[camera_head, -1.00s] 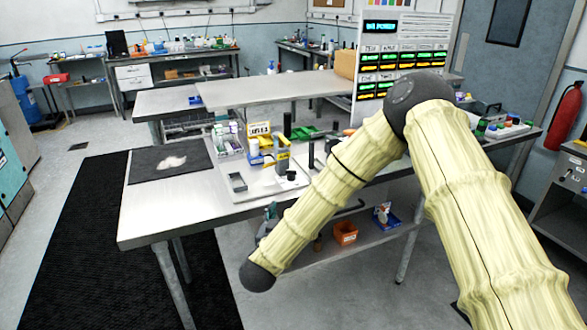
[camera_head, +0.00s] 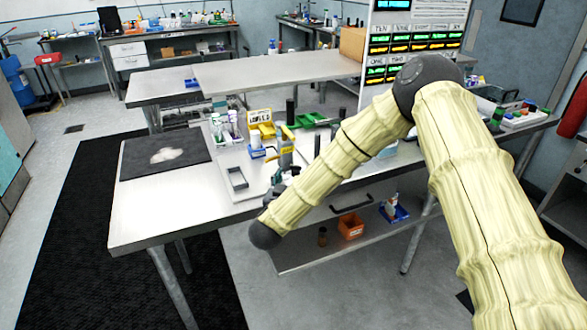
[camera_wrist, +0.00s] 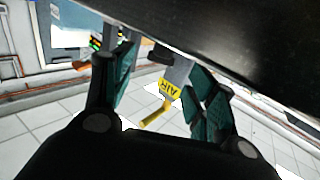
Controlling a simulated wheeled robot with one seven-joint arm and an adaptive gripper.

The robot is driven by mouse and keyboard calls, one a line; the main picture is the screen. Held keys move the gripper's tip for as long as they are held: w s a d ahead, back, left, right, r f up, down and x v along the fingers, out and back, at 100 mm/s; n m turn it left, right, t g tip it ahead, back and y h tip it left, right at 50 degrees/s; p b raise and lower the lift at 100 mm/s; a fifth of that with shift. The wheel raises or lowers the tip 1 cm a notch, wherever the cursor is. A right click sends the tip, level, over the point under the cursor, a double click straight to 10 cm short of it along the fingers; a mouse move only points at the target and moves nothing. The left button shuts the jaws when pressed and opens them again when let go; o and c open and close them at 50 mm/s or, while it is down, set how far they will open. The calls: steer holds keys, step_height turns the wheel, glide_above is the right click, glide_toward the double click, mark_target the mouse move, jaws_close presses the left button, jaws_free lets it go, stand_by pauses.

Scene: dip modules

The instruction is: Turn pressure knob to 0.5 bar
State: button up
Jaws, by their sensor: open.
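The air unit (camera_wrist: 170,80) is a grey block with a yellow "AIR" label and a yellow lever, upside down in the wrist view. In the head view the air unit (camera_head: 286,148) stands near the table's front edge, partly behind my arm. A dark round part (camera_wrist: 160,54) on the unit may be the pressure knob; I cannot be sure. My gripper (camera_wrist: 165,88) is open, its teal fingers on either side of the unit in the picture, apparently not touching it. In the head view my gripper (camera_head: 284,174) is partly hidden by my arm. No pressure reading is legible.
A large dark surface (camera_wrist: 240,50) fills the wrist view's upper right.

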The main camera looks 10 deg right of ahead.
mark_target(295, 168)
steer(key=x, duration=0.3)
steer(key=shift+w+r+p, duration=0.15)
steer(key=shift+r+p, duration=0.1)
steer(key=shift+p, duration=0.15)
steer(key=shift+f+x, duration=0.2)
steer(key=shift+x, duration=0.65)
steer(key=shift+r, duration=0.1)
steer(key=c, duration=1)
